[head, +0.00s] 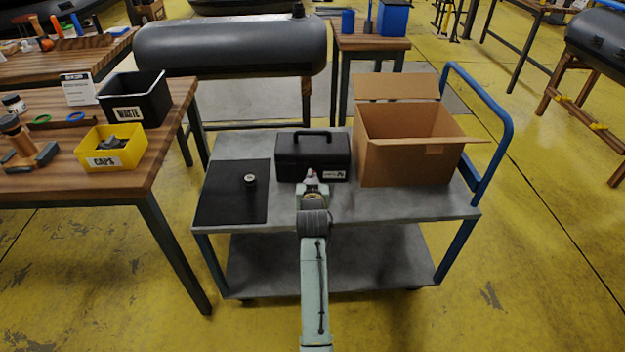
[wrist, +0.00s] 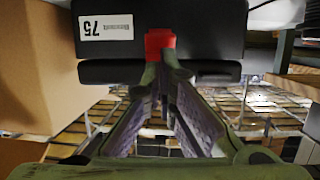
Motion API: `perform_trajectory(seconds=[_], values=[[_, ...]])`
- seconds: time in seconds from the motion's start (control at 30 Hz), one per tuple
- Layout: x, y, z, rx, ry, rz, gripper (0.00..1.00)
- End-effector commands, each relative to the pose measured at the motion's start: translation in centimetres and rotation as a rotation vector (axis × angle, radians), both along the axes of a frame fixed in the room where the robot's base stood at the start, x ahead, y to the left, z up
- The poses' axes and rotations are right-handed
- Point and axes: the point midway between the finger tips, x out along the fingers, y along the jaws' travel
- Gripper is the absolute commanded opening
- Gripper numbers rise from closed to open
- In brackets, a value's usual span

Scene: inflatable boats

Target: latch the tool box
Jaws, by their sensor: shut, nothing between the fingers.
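The black tool box (head: 300,160) stands on the grey cart, its handle on top and its lid looking down. In the wrist view the tool box (wrist: 200,25) fills the top, with a white label to the left of a red latch (wrist: 160,42). My gripper (head: 312,178) is at the front face of the tool box. In the wrist view my gripper (wrist: 163,75) is shut and empty, its fingertips right at the red latch. I cannot tell whether they touch it or whether the latch is fastened.
An open cardboard box (head: 405,155) stands right of the tool box on the cart (head: 370,208). A black mat (head: 225,205) with a small round item (head: 250,180) lies to the left. A wooden table (head: 165,130) with a waste bin (head: 135,98) and a yellow caps bin (head: 112,147) is further left.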

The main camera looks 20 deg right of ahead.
Motion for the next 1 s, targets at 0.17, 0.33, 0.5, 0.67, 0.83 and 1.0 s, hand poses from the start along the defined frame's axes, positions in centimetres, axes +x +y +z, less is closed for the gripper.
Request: perform_trajectory(seconds=[0.17,0.33,0.5,0.67,0.83,1.0], values=[[0.2,-0.1,0.2,0.0,-0.001,0.0,0.0],[0.6,-0.2,0.7,0.0,0.0,0.0,0.0],[0.7,-0.3,0.7,0.0,0.0,0.0,0.0],[0.7,-0.3,0.7,0.0,0.0,0.0,0.0],[0.9,-0.3,0.7,0.0,0.0,0.0,0.0],[1.5,-0.5,0.8,0.0,0.0,0.0,0.0]])
